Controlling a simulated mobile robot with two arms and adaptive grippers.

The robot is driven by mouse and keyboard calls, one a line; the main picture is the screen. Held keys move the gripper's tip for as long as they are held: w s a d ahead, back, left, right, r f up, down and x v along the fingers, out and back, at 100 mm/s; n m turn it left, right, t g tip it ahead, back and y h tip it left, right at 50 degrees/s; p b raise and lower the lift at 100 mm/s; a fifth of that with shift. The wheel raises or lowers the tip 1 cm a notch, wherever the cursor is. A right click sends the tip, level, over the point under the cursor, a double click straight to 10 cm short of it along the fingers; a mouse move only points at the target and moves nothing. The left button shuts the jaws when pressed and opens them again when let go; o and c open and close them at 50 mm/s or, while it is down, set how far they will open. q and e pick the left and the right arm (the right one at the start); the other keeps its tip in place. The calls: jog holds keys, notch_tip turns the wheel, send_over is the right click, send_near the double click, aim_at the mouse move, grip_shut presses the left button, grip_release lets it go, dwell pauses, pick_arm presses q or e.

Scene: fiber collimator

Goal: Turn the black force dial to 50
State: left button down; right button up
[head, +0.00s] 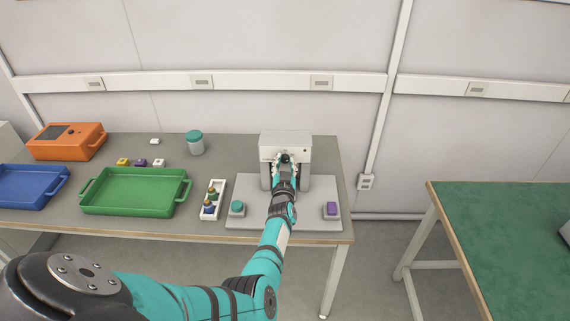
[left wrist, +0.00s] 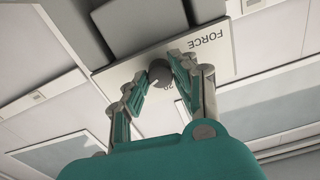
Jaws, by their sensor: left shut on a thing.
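The grey-white press (head: 270,139) stands at the back of its base plate on the grey table. In the left wrist view its light panel (left wrist: 222,62) carries the word FORCE, upside down. The dark round force dial (left wrist: 159,72) sits on this panel, with a "20" printed beside it. My left gripper (head: 285,166) reaches the front of the press. In the left wrist view its two fingers (left wrist: 160,71) are shut on the dial from both sides. The dial's exact setting is unclear, and other scale numbers are hidden or too small. My right gripper is out of view.
A teal button (head: 237,207) and a purple block (head: 331,209) flank my arm on the base plate. A white tray (head: 221,187) with small parts, a green tray (head: 84,191), a blue tray and an orange box (head: 84,141) are left. A teal-lidded jar (head: 195,146) stands behind.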

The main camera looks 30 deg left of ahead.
pick_arm(q)
jog(key=shift+f, duration=0.15)
jog(key=c, duration=1)
grip_release()
jog(key=shift+c, duration=0.2)
jog(key=shift+r, duration=0.2)
notch_tip(320, 180, up, 10)
jog(key=shift+f, duration=0.15)
